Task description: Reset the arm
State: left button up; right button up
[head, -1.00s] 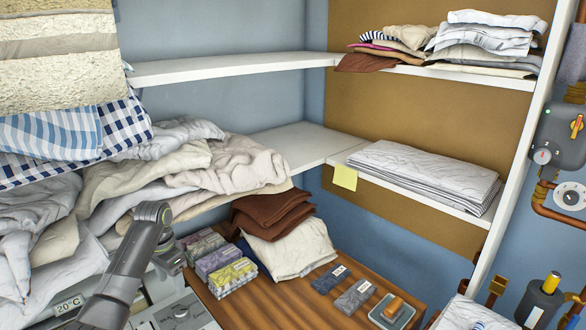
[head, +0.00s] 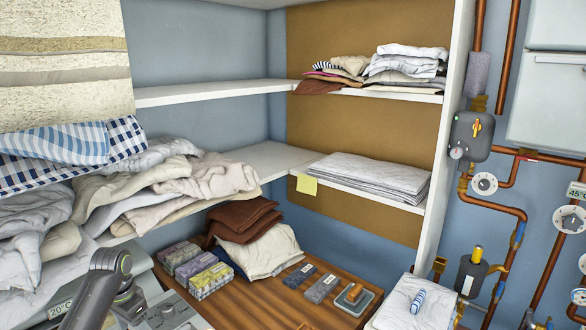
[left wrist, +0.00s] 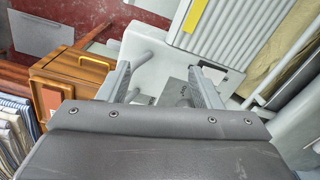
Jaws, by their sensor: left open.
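My left arm (head: 97,290) comes in at the lower left of the head view, in front of the pale cloth pile and the grey panel. Its gripper is not visible in that view. In the left wrist view my left gripper (left wrist: 160,76) is open, with its two fingers well apart. Nothing is held between the fingers. Behind them are a pale grey surface and a darker grey plate. My right arm and gripper are in neither view.
A pile of cloths (head: 150,185) lies beside my arm at the left. A wooden top (head: 255,300) carries folded brown and cream cloths, patterned boxes and small dark packs. White shelves (head: 200,92) hold folded linen. Copper pipes (head: 510,240) line the right wall. A wooden box (left wrist: 75,70) shows in the wrist view.

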pick_arm(q)
jog(key=s+d+f+n+t, duration=0.1)
jog(key=s+d+f, duration=0.2)
jog(key=s+f, duration=0.4)
jog(key=s+d+f, duration=0.2)
jog(key=s+f, duration=0.4)
jog(key=s, duration=0.3)
jog(key=s+d+r+n+t+y, duration=0.1)
jog(key=s+d+r+n, duration=0.15)
jog(key=s, duration=0.75)
jog(key=s+d+r+n+t+y, duration=0.1)
jog(key=s+r+n, duration=0.15)
jog(key=s, duration=0.75)
notch_tip(320, 180, down, 29)
jog(key=a+g+b, duration=0.1)
jog(key=a+b, duration=0.1)
jog(key=b, duration=0.1)
jog(key=s+d+f+g+h+b, duration=0.1)
jog(key=s+f+b, duration=0.1)
jog(key=s+f, duration=1.3)
jog(key=shift+s+f, duration=0.15)
jog(key=shift+f, duration=0.8)
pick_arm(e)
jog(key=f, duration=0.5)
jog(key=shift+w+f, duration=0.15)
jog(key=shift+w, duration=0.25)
